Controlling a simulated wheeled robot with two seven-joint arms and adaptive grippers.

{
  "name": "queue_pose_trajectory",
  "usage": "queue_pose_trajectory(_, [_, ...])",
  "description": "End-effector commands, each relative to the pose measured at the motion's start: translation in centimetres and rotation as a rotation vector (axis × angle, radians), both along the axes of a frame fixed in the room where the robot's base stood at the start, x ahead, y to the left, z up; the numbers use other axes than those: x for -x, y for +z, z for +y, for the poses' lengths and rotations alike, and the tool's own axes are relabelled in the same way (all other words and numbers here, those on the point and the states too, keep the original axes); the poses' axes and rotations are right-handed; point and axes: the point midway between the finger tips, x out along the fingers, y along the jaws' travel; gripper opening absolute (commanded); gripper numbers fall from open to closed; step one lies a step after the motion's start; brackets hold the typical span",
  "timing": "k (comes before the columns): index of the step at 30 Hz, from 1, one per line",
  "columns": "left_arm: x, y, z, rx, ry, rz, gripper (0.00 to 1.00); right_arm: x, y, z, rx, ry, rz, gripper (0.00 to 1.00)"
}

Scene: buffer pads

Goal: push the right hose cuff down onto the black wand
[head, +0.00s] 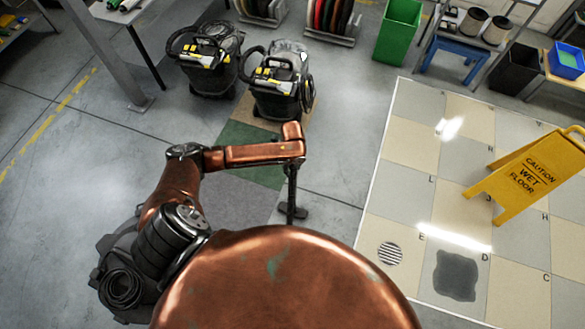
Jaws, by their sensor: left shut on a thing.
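Two yellow and black vacuum machines stand at the top centre of the head view. The right vacuum machine (278,85) has a dark hose (252,62) looped at its left side; the left vacuum machine (208,58) is beside it. I cannot clearly make out a hose cuff or a separate black wand. My left gripper (292,208) hangs down from the end of my copper forearm, below the right machine in the picture. It is shut on a small dark thing that I cannot identify. My right gripper is not in view.
A tiled platform (460,110) with a yellow wet-floor sign (528,178) lies to the right. The grey floor (70,200) at the left is clear.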

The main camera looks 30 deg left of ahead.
Motion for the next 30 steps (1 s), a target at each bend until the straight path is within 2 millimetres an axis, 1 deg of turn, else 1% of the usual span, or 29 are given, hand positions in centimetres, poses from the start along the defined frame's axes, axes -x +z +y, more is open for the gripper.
queue_pose_trajectory(22, [0.0,-0.46,-0.04,0.001,0.0,0.0,0.0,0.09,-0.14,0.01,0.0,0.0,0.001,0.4])
queue_pose_trajectory(23, [0.0,-0.46,-0.04,0.001,0.0,0.0,0.32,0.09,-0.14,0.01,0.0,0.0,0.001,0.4])
queue_pose_trajectory(30, [0.02,-0.46,-0.04,0.001,0.0,0.0,0.49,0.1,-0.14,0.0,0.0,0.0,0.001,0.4])
